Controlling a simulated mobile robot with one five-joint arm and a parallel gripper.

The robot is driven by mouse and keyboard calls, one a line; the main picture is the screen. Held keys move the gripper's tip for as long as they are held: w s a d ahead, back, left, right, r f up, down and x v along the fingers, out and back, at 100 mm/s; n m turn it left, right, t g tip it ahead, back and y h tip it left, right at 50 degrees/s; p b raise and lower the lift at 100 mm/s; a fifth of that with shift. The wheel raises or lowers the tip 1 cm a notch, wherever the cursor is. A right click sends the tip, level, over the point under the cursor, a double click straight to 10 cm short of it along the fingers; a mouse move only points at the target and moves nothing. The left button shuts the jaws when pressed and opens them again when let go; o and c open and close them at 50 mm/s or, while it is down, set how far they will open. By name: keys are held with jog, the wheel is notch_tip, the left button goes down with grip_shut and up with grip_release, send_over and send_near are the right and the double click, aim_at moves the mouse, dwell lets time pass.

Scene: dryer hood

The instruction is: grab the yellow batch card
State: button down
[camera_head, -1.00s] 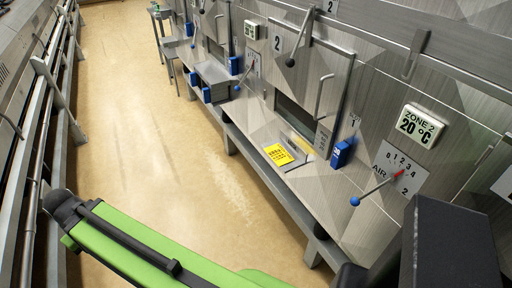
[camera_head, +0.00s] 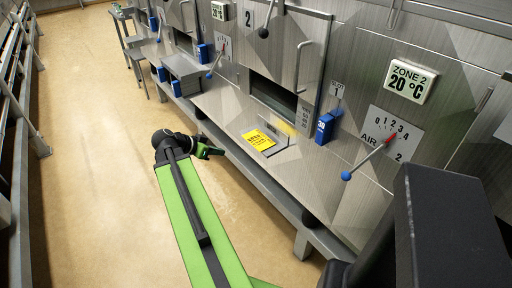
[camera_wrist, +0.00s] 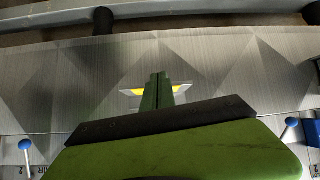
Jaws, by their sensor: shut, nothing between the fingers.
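The yellow batch card (camera_head: 258,139) lies flat on the metal shelf in front of a dryer opening, with dark print on it. In the wrist view a yellow patch (camera_wrist: 142,91) shows on both sides of my fingers, which hide its middle. My gripper (camera_head: 218,152) is at the end of the green arm, to the left of the card and out over the floor by the shelf's edge. In the wrist view my gripper (camera_wrist: 160,78) has its two green fingers together, with nothing seen between them.
The metal shelf (camera_head: 225,110) runs along the dryer wall. A blue box (camera_head: 324,129) stands right of the card. A blue-knobbed lever (camera_head: 347,175) sticks out farther right. A grey box (camera_head: 188,72) sits up the shelf. The floor (camera_head: 90,130) at left is clear.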

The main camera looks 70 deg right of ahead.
jog(key=s+d+m+g, duration=0.1)
jog(key=s+d+m, duration=0.1)
jog(key=s+d, duration=0.25)
send_near(262, 140)
jog(key=x, duration=0.3)
jog(key=r+x, duration=0.1)
jog(key=x, duration=0.1)
jog(key=shift+s+d+f, duration=0.15)
jog(key=shift+s+d, duration=0.05)
jog(key=shift+d, duration=0.4)
jog(key=shift+s+d+f+b, duration=0.15)
jog(key=shift+d+f+b, duration=0.05)
jog(key=shift+f+b, duration=0.6)
jog(key=shift+b, duration=0.1)
jog(key=shift+a, duration=0.25)
